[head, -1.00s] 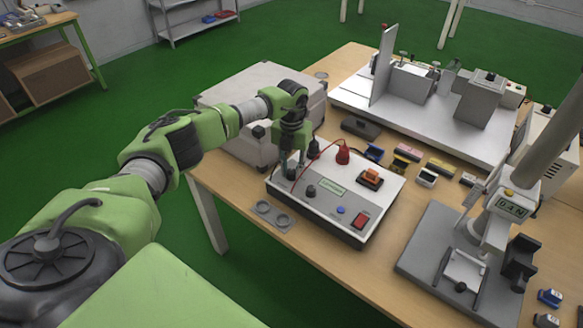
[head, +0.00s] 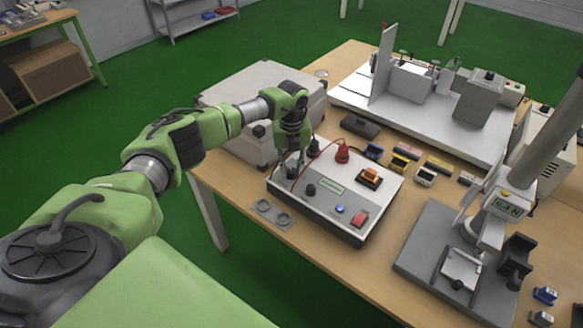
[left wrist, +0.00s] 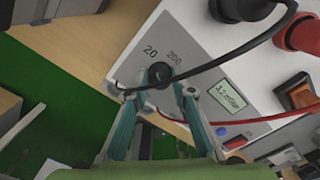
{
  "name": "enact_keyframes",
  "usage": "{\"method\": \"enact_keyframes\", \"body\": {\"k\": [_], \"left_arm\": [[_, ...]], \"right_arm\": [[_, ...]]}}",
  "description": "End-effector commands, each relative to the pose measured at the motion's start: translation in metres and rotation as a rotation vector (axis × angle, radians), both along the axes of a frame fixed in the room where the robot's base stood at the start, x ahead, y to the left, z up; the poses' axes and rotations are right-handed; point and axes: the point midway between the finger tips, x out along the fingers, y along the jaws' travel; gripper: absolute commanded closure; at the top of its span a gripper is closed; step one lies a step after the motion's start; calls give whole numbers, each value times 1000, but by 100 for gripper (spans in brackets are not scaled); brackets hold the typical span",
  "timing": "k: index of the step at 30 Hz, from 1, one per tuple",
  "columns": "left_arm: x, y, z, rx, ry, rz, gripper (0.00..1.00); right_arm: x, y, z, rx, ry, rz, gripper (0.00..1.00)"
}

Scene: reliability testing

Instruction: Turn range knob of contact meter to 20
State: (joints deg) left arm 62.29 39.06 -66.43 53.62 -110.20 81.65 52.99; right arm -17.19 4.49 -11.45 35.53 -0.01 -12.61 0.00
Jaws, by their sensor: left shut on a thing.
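The contact meter (head: 345,226) is a pale box with a grey panel on the table. In the left wrist view, its black range knob (left wrist: 160,77) sits beside the marks 20 and 200. My left gripper (head: 291,172) reaches down to the meter's left end. The left wrist view shows its teal fingers (left wrist: 160,82) on either side of the knob, shut on it. The knob's pointer cannot be made out. The small display (left wrist: 229,98) shows a reading. My right gripper is not in view.
Black (head: 313,149) and red (head: 343,154) plugs with cables stand on the meter; the black cable crosses close above the fingers. A grey case (head: 238,105) stands behind the arm. A test stand (head: 440,255) is to the right.

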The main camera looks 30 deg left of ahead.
Motion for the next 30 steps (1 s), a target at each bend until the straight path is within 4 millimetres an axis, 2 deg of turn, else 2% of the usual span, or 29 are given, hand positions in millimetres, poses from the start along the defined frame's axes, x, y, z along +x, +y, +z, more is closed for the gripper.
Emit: {"method": "enact_keyframes", "body": {"k": [8,9,11,23,26,30], "left_arm": [[0,0,0,0,-1,2,98],[0,0,0,-1,-1,2,72],[0,0,0,-1,-1,2,60],[1,0,5,0,-1,1,60],[2,1,17,0,-4,0,60],[2,1,46,0,-6,1,60]], "right_arm": [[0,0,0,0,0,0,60],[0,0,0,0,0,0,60],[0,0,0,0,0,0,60],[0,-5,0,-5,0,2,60],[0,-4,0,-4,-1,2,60],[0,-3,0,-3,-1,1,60]]}}
